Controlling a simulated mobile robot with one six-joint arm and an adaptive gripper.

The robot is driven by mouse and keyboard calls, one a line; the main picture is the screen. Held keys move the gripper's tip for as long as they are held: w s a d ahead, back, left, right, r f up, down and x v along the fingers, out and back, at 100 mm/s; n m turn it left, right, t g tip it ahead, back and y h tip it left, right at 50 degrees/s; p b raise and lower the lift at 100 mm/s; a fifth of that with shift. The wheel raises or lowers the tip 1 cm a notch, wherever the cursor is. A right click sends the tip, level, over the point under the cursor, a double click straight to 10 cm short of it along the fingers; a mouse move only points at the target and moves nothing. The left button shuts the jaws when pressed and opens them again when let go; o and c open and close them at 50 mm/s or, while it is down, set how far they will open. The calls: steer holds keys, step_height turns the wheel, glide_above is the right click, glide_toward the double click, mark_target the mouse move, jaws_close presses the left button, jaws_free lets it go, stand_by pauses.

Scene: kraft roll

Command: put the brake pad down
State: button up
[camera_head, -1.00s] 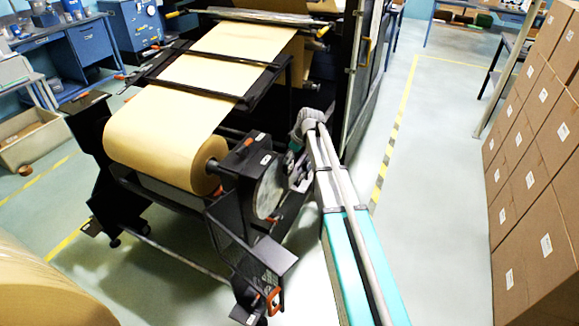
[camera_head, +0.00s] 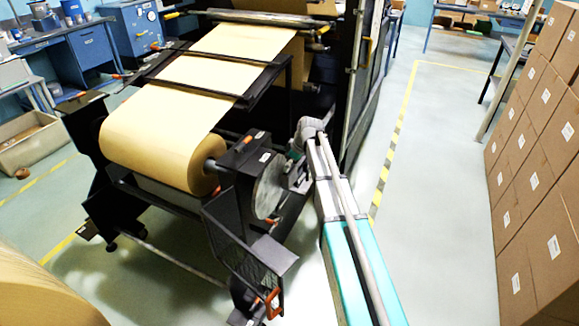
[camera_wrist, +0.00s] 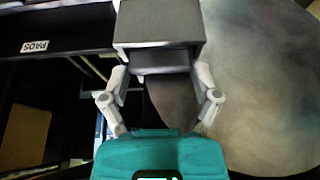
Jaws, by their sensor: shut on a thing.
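The brake pad (camera_wrist: 158,28) is a grey block at the top middle of the wrist view, between the fingers of my gripper (camera_wrist: 160,62). The fingers are shut on it from both sides, and their tips are partly hidden. A large grey disc (camera_wrist: 255,90) fills the right side of that view, behind the pad. In the head view my gripper (camera_head: 298,172) is small, close to the right side of the same disc (camera_head: 268,188); the pad cannot be made out there. A white "PADS" label (camera_wrist: 35,46) sits on a dark edge at left in the wrist view.
The kraft roll (camera_head: 150,145) is on the black machine left of the disc. A mesh guard (camera_head: 240,235) stands below the disc. Stacked cartons (camera_head: 540,180) line the right side. The floor between machine and cartons is clear.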

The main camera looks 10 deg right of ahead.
steer(key=shift+f, duration=0.1)
steer(key=o, duration=1.1)
steer(key=p+v, duration=1.1)
steer(key=v, duration=0.1)
steer(key=shift+r, duration=0.2)
steer(key=shift+a, duration=0.1)
stand_by(0.6)
